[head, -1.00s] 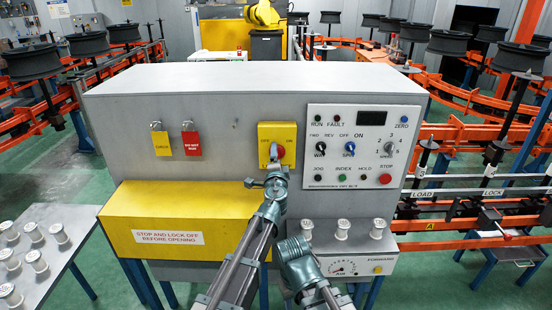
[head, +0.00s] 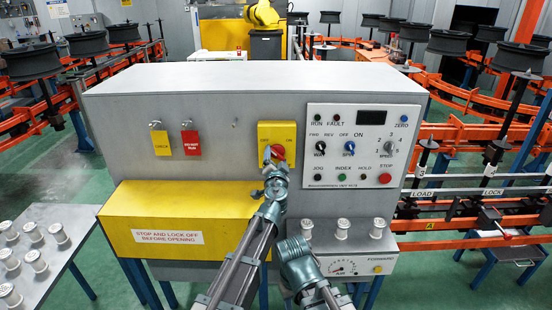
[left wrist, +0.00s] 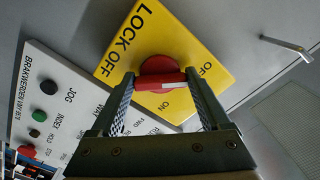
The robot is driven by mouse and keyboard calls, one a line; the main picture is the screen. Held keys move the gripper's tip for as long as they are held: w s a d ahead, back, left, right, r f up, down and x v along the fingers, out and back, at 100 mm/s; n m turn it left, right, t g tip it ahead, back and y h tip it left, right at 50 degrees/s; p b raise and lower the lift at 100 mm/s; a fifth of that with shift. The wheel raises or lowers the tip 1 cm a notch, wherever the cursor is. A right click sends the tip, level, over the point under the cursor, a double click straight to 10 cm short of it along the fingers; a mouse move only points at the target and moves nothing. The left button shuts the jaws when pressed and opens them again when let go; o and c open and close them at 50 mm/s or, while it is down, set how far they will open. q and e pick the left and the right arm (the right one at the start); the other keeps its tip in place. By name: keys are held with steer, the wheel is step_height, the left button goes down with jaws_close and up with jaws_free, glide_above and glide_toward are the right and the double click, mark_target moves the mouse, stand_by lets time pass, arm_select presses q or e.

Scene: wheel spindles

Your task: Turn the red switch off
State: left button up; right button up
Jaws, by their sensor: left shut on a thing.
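The red switch (head: 278,152) is a round knob with a raised bar on a yellow plate (head: 290,131) on the front of the grey cabinet. In the left wrist view the red switch (left wrist: 160,76) shows close up, with its bar between the two fingers. The yellow plate (left wrist: 188,45) reads LOCK OFF, OFF and ON there. My left gripper (head: 274,163) is in front of the switch, and in the left wrist view the left gripper (left wrist: 160,95) is shut on the bar. The fingers hide part of the plate.
A control panel (head: 343,180) with knobs and buttons is right of the switch. Two padlocks with a yellow tag (head: 162,144) and a red tag (head: 191,143) hang to the left. A yellow ledge (head: 150,205) juts out below. White spools (head: 342,230) stand at lower right.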

arm_select(q)
steer(key=shift+s, duration=0.1)
stand_by(0.3)
steer(key=o, duration=1.2)
